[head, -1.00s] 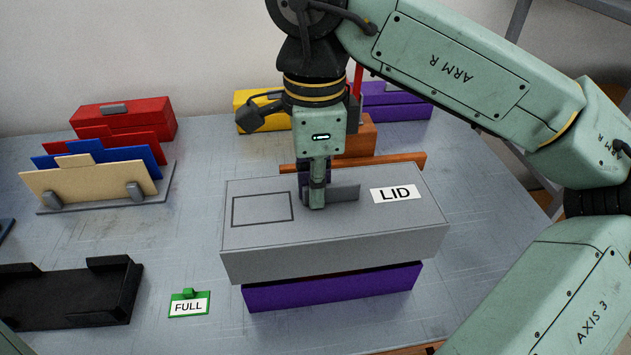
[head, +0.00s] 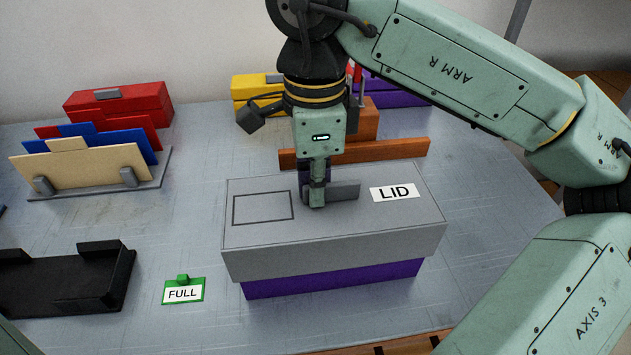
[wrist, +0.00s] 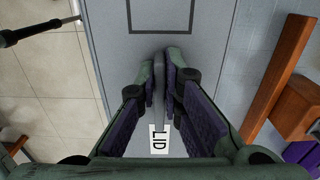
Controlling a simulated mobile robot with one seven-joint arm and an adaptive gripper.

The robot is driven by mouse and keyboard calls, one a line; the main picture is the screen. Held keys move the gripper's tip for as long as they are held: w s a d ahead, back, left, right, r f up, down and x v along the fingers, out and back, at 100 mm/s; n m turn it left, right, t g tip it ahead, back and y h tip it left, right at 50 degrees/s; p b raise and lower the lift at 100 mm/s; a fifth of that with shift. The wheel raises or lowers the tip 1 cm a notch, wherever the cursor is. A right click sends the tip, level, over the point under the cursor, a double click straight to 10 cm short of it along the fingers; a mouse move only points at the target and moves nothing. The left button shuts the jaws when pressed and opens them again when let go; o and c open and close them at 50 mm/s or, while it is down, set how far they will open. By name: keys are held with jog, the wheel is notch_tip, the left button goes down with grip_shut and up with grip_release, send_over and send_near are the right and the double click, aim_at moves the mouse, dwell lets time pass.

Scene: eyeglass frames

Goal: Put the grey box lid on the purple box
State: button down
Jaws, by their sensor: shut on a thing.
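The grey box lid (head: 270,240), marked LID, is level over the purple box (head: 330,281) in the head view. The lid hides the box's top, and only a purple strip of its front shows below. No clear gap shows between them; I cannot tell if the lid is fully seated. My gripper (head: 317,200) is shut on the lid's upright grey handle (head: 345,191). In the wrist view, the fingers (wrist: 160,75) pinch the handle from both sides, with the lid (wrist: 205,40) beneath them.
A brown wooden bar (head: 390,149) lies close behind the lid. A black tray (head: 65,283) and green FULL tag (head: 183,291) are at left front. A folder rack (head: 95,189) and red box (head: 120,102) stand behind left; a yellow box (head: 250,88) stands at the back.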

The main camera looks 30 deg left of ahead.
jog(key=shift+f+b, duration=0.5)
jog(key=shift+f, duration=0.1)
dwell(0.3)
jog(key=c, duration=1.7)
grip_release()
jog(key=shift+o, duration=0.2)
jog(key=shift+r, duration=0.1)
notch_tip(320, 180, up, 12)
